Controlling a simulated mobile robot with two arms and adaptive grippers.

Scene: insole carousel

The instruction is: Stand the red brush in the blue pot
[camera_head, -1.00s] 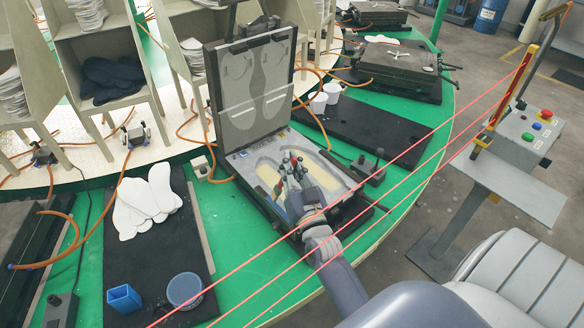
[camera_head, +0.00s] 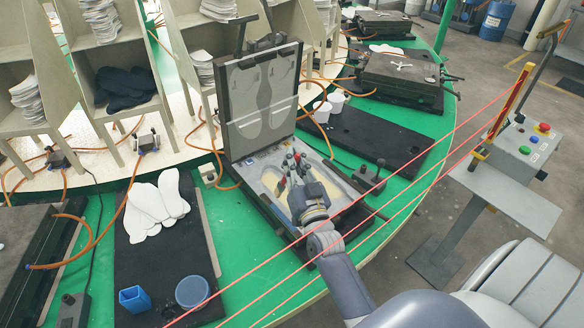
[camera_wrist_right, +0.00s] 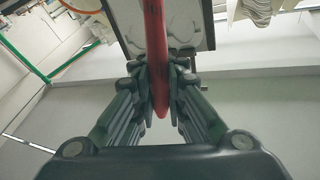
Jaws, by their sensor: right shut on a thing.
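My right gripper (camera_head: 297,168) is over the open mould press in the head view. In the right wrist view its fingers (camera_wrist_right: 161,85) are shut on the red brush (camera_wrist_right: 154,45), which runs between them with one tapered end pointing down in the picture. In the head view the brush is mostly hidden by the gripper. My left gripper is not in view.
A round tub (camera_head: 192,292) stands right beside the blue pot. White insoles (camera_head: 155,205) lie behind them on the mat (camera_head: 125,252). The press's raised lid (camera_head: 262,95) stands behind my gripper. The mat's middle is clear.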

